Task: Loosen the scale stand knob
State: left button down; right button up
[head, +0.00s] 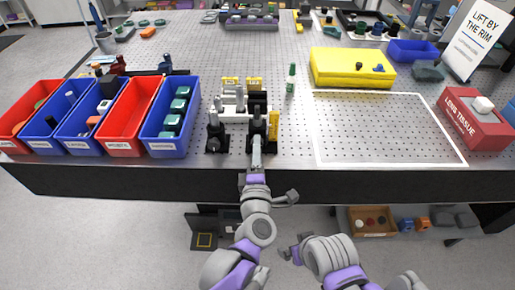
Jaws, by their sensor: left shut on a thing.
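My left gripper (257,144) reaches over the front edge of the table to a dark upright stand (257,123), which I take to be the scale stand. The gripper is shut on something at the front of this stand. The knob is small and largely hidden by the fingers, so I cannot make out its turn. A similar dark stand (216,134) is upright just to the left, apart from the gripper. My right arm is folded low in front of the table, and its fingertips are not clear.
Red and blue bins (168,145) stand close on the left. A yellow strip (274,125) is right beside the stand, with white-and-grey apparatus (229,103) behind. The white-outlined area (385,130) on the right is bare. A yellow case (345,76) lies behind it.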

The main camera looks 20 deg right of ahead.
pick_arm(q)
jog(key=shift+n, duration=0.3)
jog(key=c, duration=0.5)
grip_release()
